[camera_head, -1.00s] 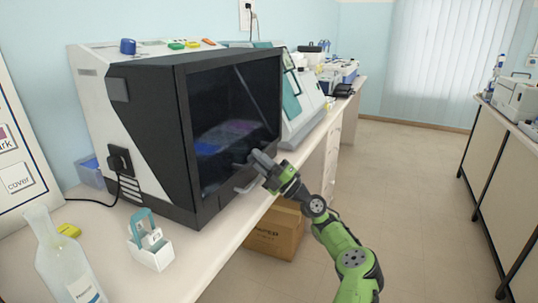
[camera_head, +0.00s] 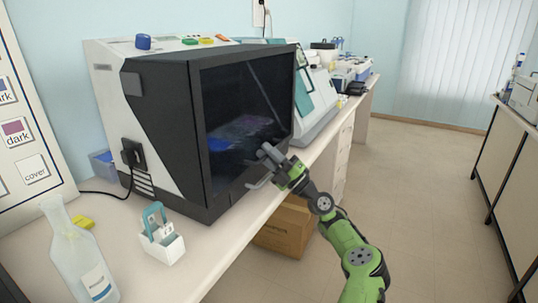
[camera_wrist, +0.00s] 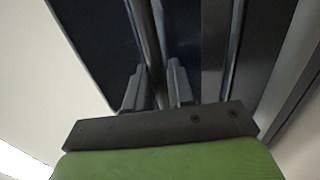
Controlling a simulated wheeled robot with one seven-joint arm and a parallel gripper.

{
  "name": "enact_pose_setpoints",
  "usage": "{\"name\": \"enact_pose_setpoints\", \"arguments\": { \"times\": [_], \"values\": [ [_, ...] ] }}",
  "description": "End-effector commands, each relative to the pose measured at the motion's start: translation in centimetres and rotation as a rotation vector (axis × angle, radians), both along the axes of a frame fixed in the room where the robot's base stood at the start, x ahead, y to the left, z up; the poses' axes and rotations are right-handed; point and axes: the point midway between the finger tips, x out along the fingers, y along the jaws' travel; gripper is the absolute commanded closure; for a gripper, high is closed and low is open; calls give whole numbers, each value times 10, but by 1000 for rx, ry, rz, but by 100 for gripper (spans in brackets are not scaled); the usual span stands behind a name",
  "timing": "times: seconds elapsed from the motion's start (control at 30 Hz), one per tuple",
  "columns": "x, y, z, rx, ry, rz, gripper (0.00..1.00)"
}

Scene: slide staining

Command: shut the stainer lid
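The stainer (camera_head: 150,120) is a large white and black box on the left bench, with a dark see-through front. Its lid (camera_head: 235,95) shows as this dark front panel in a black frame; how far it stands open is hard to tell. Blue and purple shapes show dimly behind it. My gripper (camera_head: 266,155) is at the lower right of the front. In the wrist view a grey handle bar (camera_wrist: 147,40) runs between my two fingers (camera_wrist: 156,85), which sit close on both sides of it. A pale bar piece shows just below the gripper in the head view.
A white slide holder (camera_head: 165,247) with a teal handle and a clear bottle (camera_head: 75,255) stand on the bench at the front left. The floor to the right is clear.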

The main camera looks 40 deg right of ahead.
Motion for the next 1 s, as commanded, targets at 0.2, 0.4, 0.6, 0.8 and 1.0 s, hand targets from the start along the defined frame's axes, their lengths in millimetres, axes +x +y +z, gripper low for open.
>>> {"name": "enact_pose_setpoints", "arguments": {
  "times": [0.2,0.4,0.6,0.8,1.0],
  "values": [
    [4,4,-7,1,19,12,66],
    [-8,-2,-16,1,22,9,66],
    [-44,-16,-36,2,10,3,66],
    [-59,-20,-44,1,3,4,66],
    [-60,-21,-43,0,0,3,66]
  ]
}}
